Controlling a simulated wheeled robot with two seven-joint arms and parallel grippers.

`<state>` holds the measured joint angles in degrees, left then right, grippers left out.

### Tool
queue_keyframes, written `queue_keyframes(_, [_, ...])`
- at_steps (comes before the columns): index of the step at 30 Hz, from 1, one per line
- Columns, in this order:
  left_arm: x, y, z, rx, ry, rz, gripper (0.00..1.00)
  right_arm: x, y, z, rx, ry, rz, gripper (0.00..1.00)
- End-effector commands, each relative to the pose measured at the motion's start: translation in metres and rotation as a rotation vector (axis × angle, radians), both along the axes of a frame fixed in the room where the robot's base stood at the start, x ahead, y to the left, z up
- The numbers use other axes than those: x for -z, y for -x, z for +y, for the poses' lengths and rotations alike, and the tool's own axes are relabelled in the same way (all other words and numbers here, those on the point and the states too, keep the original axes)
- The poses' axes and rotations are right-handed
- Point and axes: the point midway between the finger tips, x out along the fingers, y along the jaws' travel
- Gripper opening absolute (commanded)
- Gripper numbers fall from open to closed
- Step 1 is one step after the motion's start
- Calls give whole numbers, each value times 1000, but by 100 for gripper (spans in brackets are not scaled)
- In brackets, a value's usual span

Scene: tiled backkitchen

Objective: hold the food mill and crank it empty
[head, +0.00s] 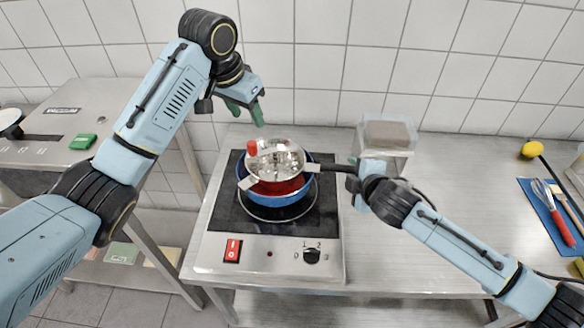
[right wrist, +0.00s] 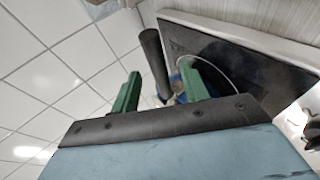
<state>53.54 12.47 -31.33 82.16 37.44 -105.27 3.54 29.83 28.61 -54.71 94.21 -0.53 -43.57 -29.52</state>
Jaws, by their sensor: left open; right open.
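The food mill (head: 286,158) is a metal bowl with a red crank knob (head: 252,148) at its upper left. It sits on a blue pot (head: 268,197) with red contents, on the hotplate. Its dark handle (head: 336,168) points right, toward my right gripper (head: 356,170). In the right wrist view, the handle (right wrist: 154,62) shows between the two green fingers of my open right gripper (right wrist: 163,90); whether they touch it cannot be told. My left gripper (head: 245,110) is open and empty, above and behind the mill, near the red knob.
The hotplate (head: 225,208) has a red switch (head: 233,250) and a dial (head: 312,256). A clear box with brown contents (head: 388,135) stands behind my right gripper. A lemon (head: 532,149) and a blue mat with utensils (head: 550,222) lie far right.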

Motion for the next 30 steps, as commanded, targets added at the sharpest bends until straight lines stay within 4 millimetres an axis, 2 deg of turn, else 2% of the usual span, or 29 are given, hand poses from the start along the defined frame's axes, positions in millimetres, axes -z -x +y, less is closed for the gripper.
queue_keyframes(12, [-8,0,0,0,0,0,49,-41,63,-19,-1,-1,-2,45])
queue_keyframes(18, [-9,0,0,0,0,0,49,-57,88,-27,-1,0,-3,45])
queue_keyframes(23, [-10,0,0,0,0,0,49,-63,97,-29,-1,-2,-3,45])
queue_keyframes(30, [-5,2,-1,1,2,1,49,-64,101,-29,5,-11,3,45])
